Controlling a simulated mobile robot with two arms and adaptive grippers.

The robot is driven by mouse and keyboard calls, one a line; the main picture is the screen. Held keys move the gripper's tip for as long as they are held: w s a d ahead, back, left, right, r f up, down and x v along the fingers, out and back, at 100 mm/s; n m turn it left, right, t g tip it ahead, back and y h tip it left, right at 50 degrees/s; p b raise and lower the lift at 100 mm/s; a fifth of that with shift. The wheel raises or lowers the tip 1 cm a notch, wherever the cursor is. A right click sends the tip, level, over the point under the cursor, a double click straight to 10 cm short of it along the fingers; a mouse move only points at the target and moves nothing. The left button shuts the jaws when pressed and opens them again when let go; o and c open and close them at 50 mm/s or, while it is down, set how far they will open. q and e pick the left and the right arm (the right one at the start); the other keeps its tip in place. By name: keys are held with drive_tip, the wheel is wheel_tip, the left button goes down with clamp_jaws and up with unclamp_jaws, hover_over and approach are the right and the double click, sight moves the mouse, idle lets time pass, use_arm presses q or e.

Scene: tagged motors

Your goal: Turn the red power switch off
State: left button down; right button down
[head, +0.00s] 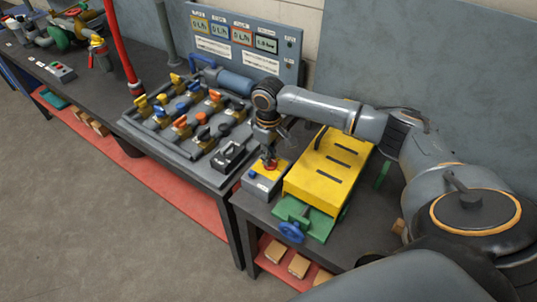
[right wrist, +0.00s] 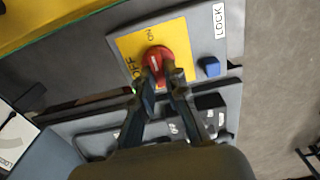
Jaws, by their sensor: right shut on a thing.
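The red power switch (right wrist: 157,60) is a round red knob on a yellow plate (right wrist: 128,45) marked ON and OFF, on a grey box (right wrist: 205,25). A white LOCK label and a blue part (right wrist: 208,67) sit beside the plate. My right gripper (right wrist: 161,84) is shut on the red switch, with a fingertip at each side of it. In the head view the grey box (head: 259,186) stands at the bench's front edge, and my right gripper (head: 269,161) points down onto it, hiding part of the knob. I cannot tell which label the knob points to. My left gripper is out of view.
A yellow slotted cover (head: 325,170) on a green base with a blue handwheel (head: 291,232) stands close right of the box. A valve board (head: 180,125) with several coloured handles is to the left. A gauge panel (head: 245,45) stands behind. The floor in front is clear.

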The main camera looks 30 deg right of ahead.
drive_tip(key=n+p, duration=0.2)
drive_tip(key=p, duration=0.1)
drive_tip(key=shift+a+r+n, duration=0.1)
drive_tip(key=shift+r+n, duration=0.15)
drive_tip(key=shift+n, duration=0.05)
drive_tip(key=shift+n+p, duration=0.8)
drive_tip(key=shift+p, duration=0.05)
drive_tip(key=n+p, duration=0.1)
drive_tip(key=n, duration=0.1)
drive_tip(key=shift+s+n+p, duration=0.1)
drive_tip(key=shift+n+p, duration=0.2)
drive_tip(key=shift+n, duration=0.1)
drive_tip(key=n+p, duration=0.1)
drive_tip(key=n, duration=0.1)
drive_tip(key=shift+a+f+n, duration=0.1)
drive_tip(key=shift+n, duration=0.3)
drive_tip(key=n, duration=0.2)
drive_tip(key=shift+s+n+p, duration=0.1)
drive_tip(key=shift+n+p, duration=0.2)
drive_tip(key=shift+p, duration=0.1)
drive_tip(key=n, duration=0.5)
drive_tip(key=shift+s+p, duration=0.1)
drive_tip(key=shift+p, duration=0.2)
drive_tip(key=shift+f+n, duration=0.1)
drive_tip(key=shift+n, duration=0.3)
